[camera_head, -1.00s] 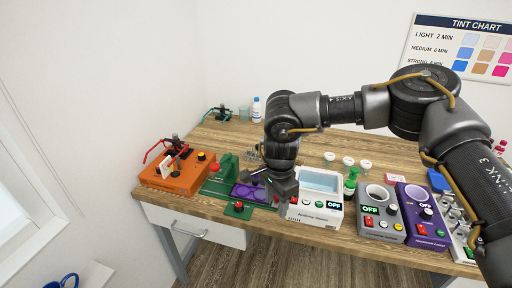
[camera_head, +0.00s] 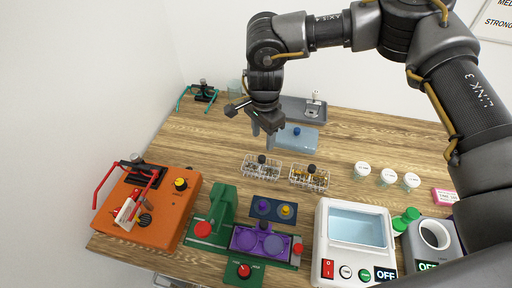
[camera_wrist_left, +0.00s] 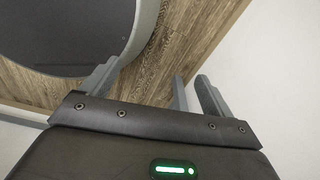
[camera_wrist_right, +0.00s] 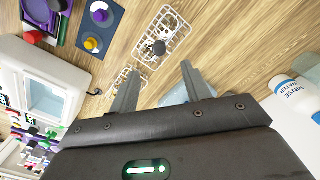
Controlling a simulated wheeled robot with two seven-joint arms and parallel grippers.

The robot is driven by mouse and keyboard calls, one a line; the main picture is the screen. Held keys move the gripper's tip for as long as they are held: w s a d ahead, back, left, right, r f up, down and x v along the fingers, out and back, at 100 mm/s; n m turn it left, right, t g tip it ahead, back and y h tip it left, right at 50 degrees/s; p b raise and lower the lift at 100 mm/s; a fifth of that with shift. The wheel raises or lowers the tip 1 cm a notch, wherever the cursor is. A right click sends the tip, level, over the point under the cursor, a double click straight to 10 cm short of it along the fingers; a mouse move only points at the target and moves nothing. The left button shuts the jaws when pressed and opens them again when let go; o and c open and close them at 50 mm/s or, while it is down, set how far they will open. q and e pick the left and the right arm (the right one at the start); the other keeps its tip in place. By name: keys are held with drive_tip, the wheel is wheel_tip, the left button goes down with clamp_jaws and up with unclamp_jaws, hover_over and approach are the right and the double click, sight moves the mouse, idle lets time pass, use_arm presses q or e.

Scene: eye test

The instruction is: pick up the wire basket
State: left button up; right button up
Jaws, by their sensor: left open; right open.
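Two small clear wire baskets stand side by side mid-table. The left basket (camera_head: 262,168) has a dark knob and dark small parts; it also shows in the right wrist view (camera_wrist_right: 161,36). The right basket (camera_head: 309,178) has a dark knob and gold-coloured parts; it shows in the right wrist view (camera_wrist_right: 124,84), partly behind a finger. My right gripper (camera_head: 263,138) is open and empty, pointing down, just beyond the left basket in the head view. Its fingers (camera_wrist_right: 158,82) are apart from both baskets.
An ultrasonic cleaner (camera_head: 357,225) stands front right, and a blue plate with knobs (camera_head: 273,209) lies before the baskets. A green fixture (camera_head: 222,208) and an orange box (camera_head: 148,210) are at left. A light-blue lidded box (camera_head: 297,138) and grey tray (camera_head: 300,108) lie behind.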

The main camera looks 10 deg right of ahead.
sight(262, 158)
drive_tip(key=shift+w+r, duration=0.1)
drive_tip(key=shift+w, duration=0.05)
drive_tip(key=shift+s, duration=0.5)
wheel_tip(262, 158, down, 4)
drive_tip(key=shift+r+p, duration=0.15)
drive_tip(key=shift+p, duration=0.7)
drive_tip(key=shift+w+f, duration=0.25)
drive_tip(key=shift+f, duration=0.65)
drive_tip(key=shift+s+p, duration=0.2)
drive_tip(key=shift+p, duration=0.1)
drive_tip(key=f+p, duration=0.1)
drive_tip(key=f, duration=0.1)
drive_tip(key=f+p, duration=0.2)
drive_tip(key=shift+w+a+f, duration=0.1)
drive_tip(key=shift+w+f, duration=0.05)
drive_tip(key=shift+w, duration=0.05)
drive_tip(key=shift+f, duration=0.4)
use_arm(q)
drive_tip(key=r, duration=0.1)
drive_tip(key=s+r, duration=0.1)
drive_tip(key=r, duration=0.3)
drive_tip(key=shift+s+r, duration=0.1)
drive_tip(key=shift+s, duration=0.25)
use_arm(e)
drive_tip(key=shift+s, duration=0.1)
